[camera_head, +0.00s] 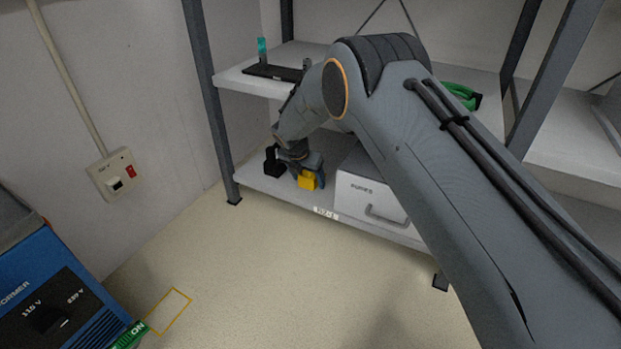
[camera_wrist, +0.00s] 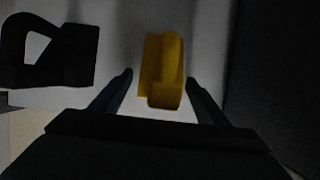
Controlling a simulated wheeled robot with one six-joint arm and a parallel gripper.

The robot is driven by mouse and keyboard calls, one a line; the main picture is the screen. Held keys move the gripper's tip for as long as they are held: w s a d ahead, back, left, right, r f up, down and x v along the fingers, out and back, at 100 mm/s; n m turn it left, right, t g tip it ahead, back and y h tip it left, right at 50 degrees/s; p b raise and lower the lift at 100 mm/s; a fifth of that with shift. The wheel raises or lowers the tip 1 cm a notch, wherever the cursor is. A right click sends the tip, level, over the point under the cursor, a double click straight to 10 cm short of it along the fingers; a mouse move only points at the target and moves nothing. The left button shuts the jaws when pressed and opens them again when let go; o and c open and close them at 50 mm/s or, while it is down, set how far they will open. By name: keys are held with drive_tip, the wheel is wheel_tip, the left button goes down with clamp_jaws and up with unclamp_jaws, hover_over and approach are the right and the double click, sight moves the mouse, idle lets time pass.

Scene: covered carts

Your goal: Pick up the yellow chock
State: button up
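The yellow chock (camera_head: 307,180) rests on the lower shelf (camera_head: 262,186), left of a white drawer box. It also shows in the wrist view (camera_wrist: 162,70), in the middle, lying ahead of and partly between the fingers. My gripper (camera_head: 308,172) reaches in under the upper shelf and is right at the chock. In the wrist view my gripper (camera_wrist: 160,83) is open, with one finger on each side of the chock and gaps on both sides. The far part of the chock extends beyond the fingertips.
A black chock-like object (camera_head: 272,162) stands just left; it also shows in the wrist view (camera_wrist: 55,55). The white box (camera_head: 368,198) stands close on the right. The upper shelf (camera_head: 240,82) is overhead. A blue transformer (camera_head: 60,290) stands at the lower left; the floor between is clear.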

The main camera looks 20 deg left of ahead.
drive_tip(key=c, duration=1.3)
drive_tip(key=shift+r+p, duration=0.2)
drive_tip(key=shift+p, duration=0.15)
